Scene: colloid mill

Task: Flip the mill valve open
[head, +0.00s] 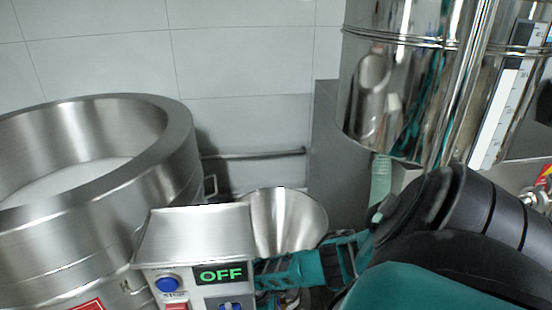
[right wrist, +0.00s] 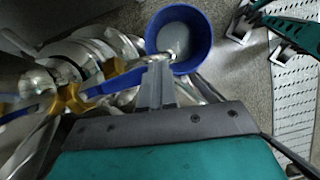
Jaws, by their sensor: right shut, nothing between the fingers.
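The mill's control box (head: 195,238) stands at lower centre in the head view and its display reads OFF. The mill's steel funnel (head: 286,222) is behind it. In the right wrist view, steel pipework with brass-coloured fittings lies at the left. A blue valve lever (right wrist: 104,86) runs from there toward the fingers. My right gripper (right wrist: 159,66) is shut and empty, its fingers close to the lever's end; I cannot tell if they touch. In the head view my right gripper (head: 285,272) reaches in from the right, its tips hidden behind the control box. My left gripper is not in view.
A blue bucket (right wrist: 180,38) stands on the floor just beyond the fingers. A large steel vat (head: 95,220) fills the left of the head view. A tall shiny tank (head: 410,80) stands at upper right, above my right arm. A tiled wall closes the back.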

